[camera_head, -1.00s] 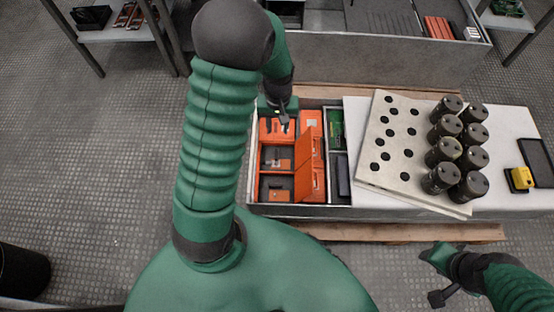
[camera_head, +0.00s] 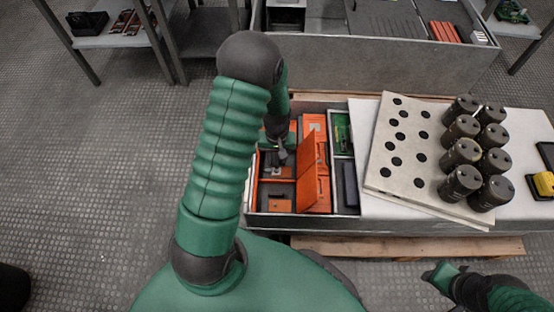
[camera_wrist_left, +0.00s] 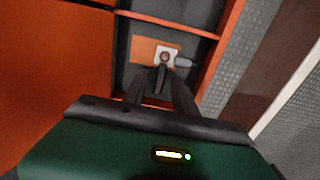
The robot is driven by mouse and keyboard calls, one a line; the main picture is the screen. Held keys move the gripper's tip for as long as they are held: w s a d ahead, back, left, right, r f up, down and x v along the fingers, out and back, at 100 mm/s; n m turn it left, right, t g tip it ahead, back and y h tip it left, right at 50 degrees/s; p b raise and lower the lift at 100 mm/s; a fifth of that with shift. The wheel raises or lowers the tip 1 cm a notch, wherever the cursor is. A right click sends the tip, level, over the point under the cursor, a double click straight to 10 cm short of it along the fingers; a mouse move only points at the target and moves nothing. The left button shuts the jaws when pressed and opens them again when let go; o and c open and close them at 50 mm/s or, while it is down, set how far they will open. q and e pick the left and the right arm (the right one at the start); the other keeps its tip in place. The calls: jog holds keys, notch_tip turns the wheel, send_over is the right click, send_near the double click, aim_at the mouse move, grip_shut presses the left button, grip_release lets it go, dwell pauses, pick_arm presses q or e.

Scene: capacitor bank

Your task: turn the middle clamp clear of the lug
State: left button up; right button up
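An orange-framed box with dark compartments (camera_head: 271,188) stands in the crate. In the left wrist view, a pale square lug with a round bolt head (camera_wrist_left: 166,56) sits on an orange block (camera_wrist_left: 143,50). A grey rounded piece (camera_wrist_left: 184,62), perhaps the clamp, lies against the lug's right side. My left gripper (camera_head: 282,158) is over the middle compartment. In the left wrist view its two dark fingers (camera_wrist_left: 160,88) stand apart just short of the lug. A dark piece between them is unclear. My right gripper (camera_head: 437,274) is away at the lower right.
An orange lid panel (camera_head: 307,172) stands tilted up right beside the compartments. Right of it are a green board (camera_head: 343,132), a pale plate with holes (camera_head: 405,145) and several dark cylinders (camera_head: 462,183). A yellow device (camera_head: 544,184) lies far right.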

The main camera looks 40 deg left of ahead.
pick_arm(q)
jog(key=shift+c, duration=0.3)
grip_shut()
jog(key=shift+r, duration=0.1)
jog(key=shift+r+n+p, duration=0.2)
jog(key=shift+n+p, duration=0.4)
jog(key=shift+p, duration=0.5)
jog(key=n+p, duration=0.6)
jog(key=p, duration=0.1)
jog(key=shift+d+n+p, duration=0.1)
jog(key=shift+n+p, duration=0.25)
jog(key=shift+n, duration=0.05)
jog(key=n+p, duration=0.4)
jog(key=n, duration=0.1)
jog(key=shift+n, duration=0.3)
jog(key=shift+f+n+p, duration=0.2)
jog(key=shift+n+p, duration=1.15)
jog(key=shift+n, duration=0.85)
jog(key=shift+w, duration=0.1)
